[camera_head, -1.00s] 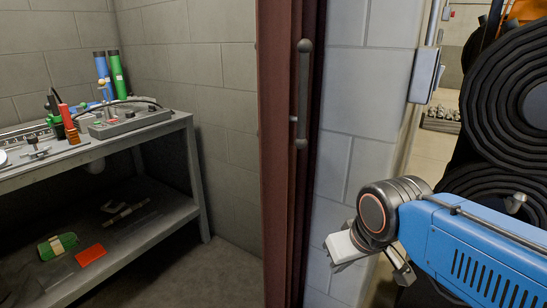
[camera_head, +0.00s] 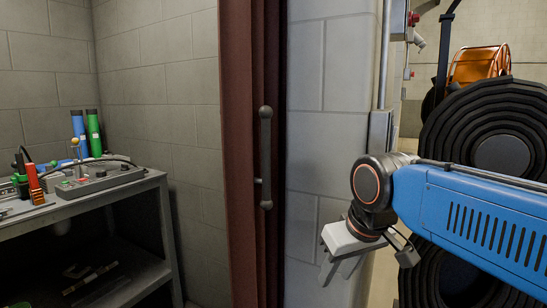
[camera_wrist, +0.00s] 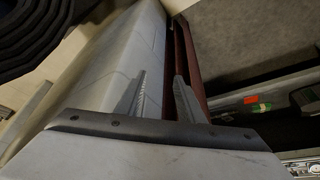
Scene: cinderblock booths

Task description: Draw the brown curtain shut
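The brown curtain (camera_head: 234,215) is a dark red-brown folded strip, gathered at the right side of the booth opening beside the block wall. A dark upright handle (camera_head: 265,150) is on it. The curtain also shows in the wrist view (camera_wrist: 187,55), running up and away beyond the fingers. My gripper (camera_head: 333,276) is right of and lower than the handle in the head view, in front of the pale wall, apart from the handle. In the wrist view its two fingers (camera_wrist: 160,76) stand apart with nothing held between them. I cannot make out the handle in the wrist view.
A grey workbench (camera_head: 105,193) with tools and a lower shelf stands inside the booth at left. The pale block wall (camera_head: 325,110) is close behind my gripper. Large dark coiled hoses (camera_head: 500,110) and an orange reel (camera_head: 480,65) are at right. The booth opening beside the bench is clear.

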